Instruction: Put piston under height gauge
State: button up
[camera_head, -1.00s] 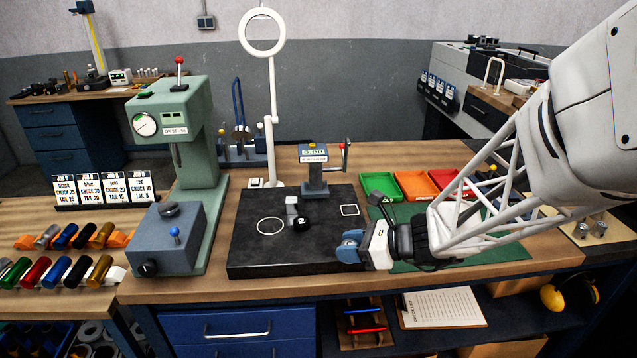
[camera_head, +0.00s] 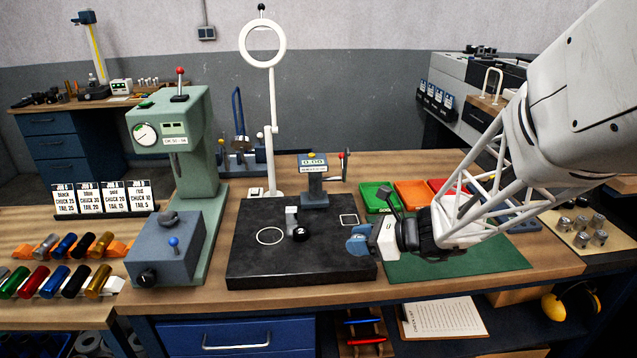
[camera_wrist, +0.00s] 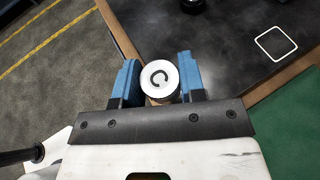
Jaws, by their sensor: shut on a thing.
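My gripper (camera_wrist: 158,82) is shut on a piston (camera_wrist: 160,78), whose round silver top with a dark C-shaped mark faces the wrist camera between the blue fingers. In the head view my gripper (camera_head: 357,243) is by the right edge of the black surface plate (camera_head: 255,262); the piston cannot be made out there. The height gauge (camera_head: 315,172), a grey column with a small display and a side crank, stands at the back of the plate.
A white circle (camera_head: 270,236) and a white square (camera_head: 349,219) are marked on the plate. A green press (camera_head: 185,150) and magnifier stand (camera_head: 272,110) are left and behind. Coloured trays (camera_head: 412,192) sit behind a green mat (camera_head: 480,255). Several pistons (camera_head: 580,228) stand at far right.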

jog(key=w+d, duration=0.2)
jog(key=w, duration=0.1)
dwell(0.4)
send_over(350, 220)
jog(key=shift+f, duration=0.7)
jog(key=shift+f, duration=0.1)
jog(key=shift+f, duration=1.65)
jog(key=shift+f, duration=0.15)
jog(key=o, duration=1)
jog(key=shift+c, duration=0.2)
